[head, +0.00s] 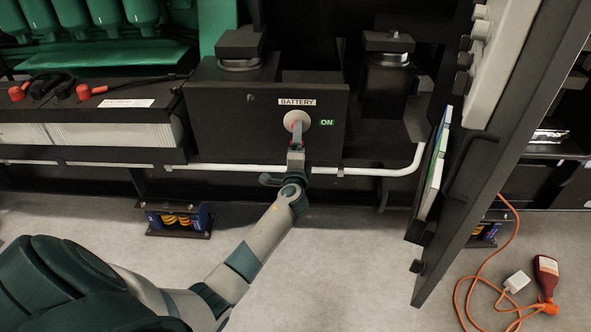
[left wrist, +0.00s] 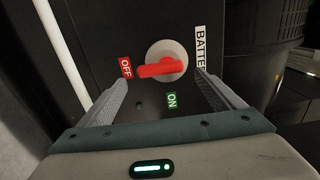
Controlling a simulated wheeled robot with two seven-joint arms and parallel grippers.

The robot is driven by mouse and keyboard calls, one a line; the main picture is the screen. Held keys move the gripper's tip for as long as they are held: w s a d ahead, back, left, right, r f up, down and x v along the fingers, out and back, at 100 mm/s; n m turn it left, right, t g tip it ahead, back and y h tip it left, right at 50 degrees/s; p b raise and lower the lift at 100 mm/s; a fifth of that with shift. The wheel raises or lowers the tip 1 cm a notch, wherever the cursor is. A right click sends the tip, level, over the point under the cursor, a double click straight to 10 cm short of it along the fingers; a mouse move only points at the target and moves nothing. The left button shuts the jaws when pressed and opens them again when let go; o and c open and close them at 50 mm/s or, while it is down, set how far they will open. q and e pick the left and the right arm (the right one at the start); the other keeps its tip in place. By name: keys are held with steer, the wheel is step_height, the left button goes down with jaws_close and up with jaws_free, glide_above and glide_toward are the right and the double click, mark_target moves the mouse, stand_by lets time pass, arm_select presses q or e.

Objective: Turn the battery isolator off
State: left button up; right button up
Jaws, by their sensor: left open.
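The battery isolator is a red handle (left wrist: 160,68) on a round grey disc (head: 297,119), set in a dark box front (head: 225,120). In the left wrist view the handle's free end points at the red OFF label (left wrist: 125,67). The green ON label (head: 327,122) is to one side; it also shows in the left wrist view (left wrist: 172,100). The BATTERY label (head: 297,102) is above the disc. My left gripper (head: 296,143) is open in front of the isolator, its fingers (left wrist: 163,82) spread on either side of the handle with visible gaps. In the head view it hides the OFF label.
A white pipe (head: 383,171) runs below the box and bends up at right. A dark open door panel (head: 500,150) stands at right. Batteries with red terminals (head: 90,122) are at left.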

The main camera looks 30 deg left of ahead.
arm_select(q)
steer(key=v, duration=1.3)
steer(key=shift+p, duration=0.35)
arm_select(e)
steer(key=shift+s+d+f+g, duration=0.1)
steer(key=shift+s+d+g, duration=0.25)
steer(key=shift+d, duration=0.15)
arm_select(q)
steer(key=s+d+f+n+g+h, duration=0.35)
steer(key=s+d+f, duration=0.45)
steer(key=s, duration=0.4)
steer(key=s+d+f+n+g+h, duration=0.3)
steer(key=s+d+f+n+h, duration=0.15)
steer(key=s+d+f, duration=0.6)
steer(key=s+d+r+n+g+h, duration=0.1)
steer(key=s+d+g+h, duration=0.3)
steer(key=s, duration=0.7)
step_height(320, 180, down, 17)
steer(key=s+a+y+p, duration=0.1)
steer(key=s+p, duration=0.1)
steer(key=p, duration=1.3)
steer(key=shift+a+r+y, duration=0.15)
steer(key=shift+a+y, duration=0.15)
steer(key=shift+a, duration=0.05)
arm_select(e)
step_height(320, 180, down, 17)
steer(key=s+d+h, duration=0.1)
steer(key=d, duration=0.1)
steer(key=shift+s+d, duration=0.35)
steer(key=shift+d, duration=0.05)
